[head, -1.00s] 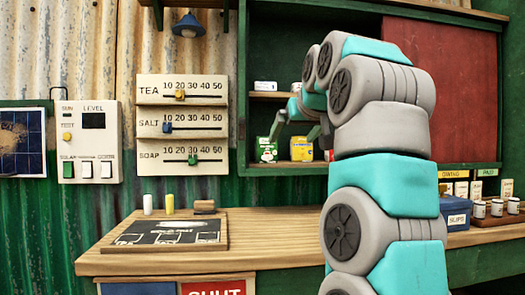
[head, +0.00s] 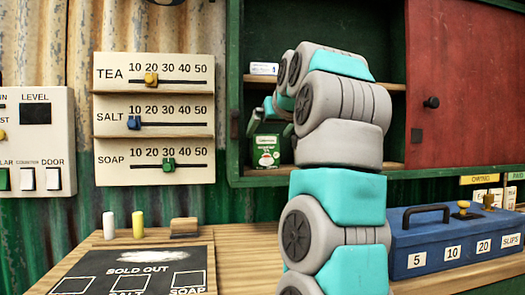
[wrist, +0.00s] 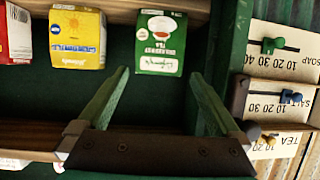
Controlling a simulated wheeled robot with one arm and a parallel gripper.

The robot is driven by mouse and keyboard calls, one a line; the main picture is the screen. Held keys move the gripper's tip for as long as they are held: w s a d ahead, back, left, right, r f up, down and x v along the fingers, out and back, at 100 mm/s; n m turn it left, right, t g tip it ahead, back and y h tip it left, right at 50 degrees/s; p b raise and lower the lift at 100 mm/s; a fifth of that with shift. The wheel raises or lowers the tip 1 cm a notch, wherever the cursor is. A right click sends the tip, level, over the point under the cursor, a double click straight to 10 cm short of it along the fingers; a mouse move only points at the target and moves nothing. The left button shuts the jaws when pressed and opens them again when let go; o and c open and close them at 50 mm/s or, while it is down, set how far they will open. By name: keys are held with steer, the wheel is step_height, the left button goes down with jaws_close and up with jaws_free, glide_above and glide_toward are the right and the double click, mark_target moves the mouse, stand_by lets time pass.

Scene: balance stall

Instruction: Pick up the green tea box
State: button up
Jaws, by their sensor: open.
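In the wrist view, which looks upside down, the green tea box (wrist: 160,45) is just beyond my gripper (wrist: 158,73). The two green fingers are spread wide with nothing between them. The box lies ahead of the gap between the tips, and a gap to it seems to remain.
In the wrist view a yellow box (wrist: 77,38) and a red box (wrist: 14,32) stand beside the green one. The cabinet's side wall and the slider board (head: 155,118) are close by. A blue cash box (head: 455,237) and a chalkboard (head: 135,272) occupy the counter.

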mark_target(266, 137)
steer(key=p+x, duration=0.1)
steer(key=x, duration=0.3)
steer(key=shift+w+a, duration=0.1)
steer(key=shift+w, duration=0.15)
steer(key=p+x, duration=0.2)
steer(key=x, duration=0.3)
steer(key=shift+w+r, duration=0.15)
steer(key=c, duration=1.1)
